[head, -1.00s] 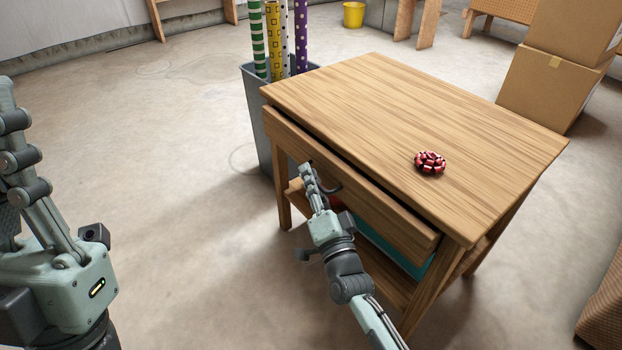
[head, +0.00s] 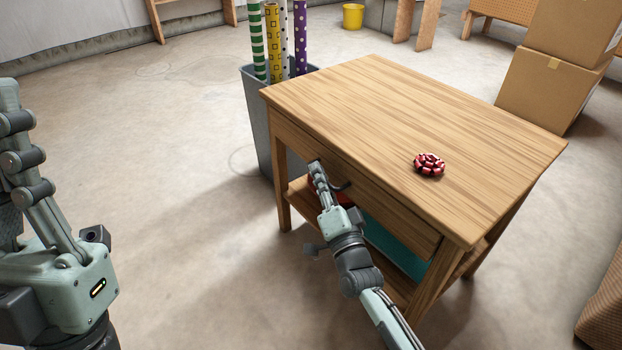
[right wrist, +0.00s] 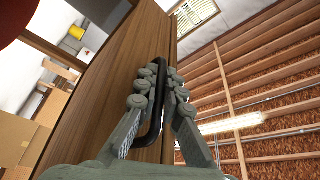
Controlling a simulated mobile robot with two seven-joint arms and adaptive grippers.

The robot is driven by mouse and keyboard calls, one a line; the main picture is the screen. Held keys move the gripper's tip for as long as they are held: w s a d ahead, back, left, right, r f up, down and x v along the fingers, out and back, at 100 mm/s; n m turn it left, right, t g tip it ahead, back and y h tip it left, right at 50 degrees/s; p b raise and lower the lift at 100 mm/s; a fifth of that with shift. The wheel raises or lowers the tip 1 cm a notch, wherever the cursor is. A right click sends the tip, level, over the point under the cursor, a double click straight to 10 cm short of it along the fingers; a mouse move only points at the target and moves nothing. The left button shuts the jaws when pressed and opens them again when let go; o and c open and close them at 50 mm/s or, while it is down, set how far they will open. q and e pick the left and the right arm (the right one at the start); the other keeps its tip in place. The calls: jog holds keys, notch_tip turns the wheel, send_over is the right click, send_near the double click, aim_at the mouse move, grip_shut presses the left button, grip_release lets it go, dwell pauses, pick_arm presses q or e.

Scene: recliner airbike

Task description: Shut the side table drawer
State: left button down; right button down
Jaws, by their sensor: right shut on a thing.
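The wooden side table (head: 400,105) stands at the middle right of the head view. Its drawer front (head: 390,205) sits about flush under the tabletop, with no clear gap along its top edge. My right gripper (head: 315,168) is at the drawer front. In the right wrist view, its fingers (right wrist: 165,80) are closed around the dark curved drawer handle (right wrist: 155,115). The handle also shows in the head view (head: 342,187), partly hidden by the gripper. My left gripper (head: 12,95) is at the left edge of the head view, away from the table; its fingertips are not clear.
A grey bin (head: 258,120) with patterned paper rolls stands behind the table's left side. Cardboard boxes (head: 545,90) are stacked at the back right. A teal thing (head: 395,248) lies on the lower shelf. The floor at left is clear.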

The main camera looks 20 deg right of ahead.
jog(key=shift+w+d, duration=0.3)
jog(key=shift+d, duration=0.5)
jog(key=shift+a, duration=0.15)
jog(key=c, duration=1.9)
grip_release()
jog(key=shift+s, duration=0.1)
jog(key=v, duration=1.2)
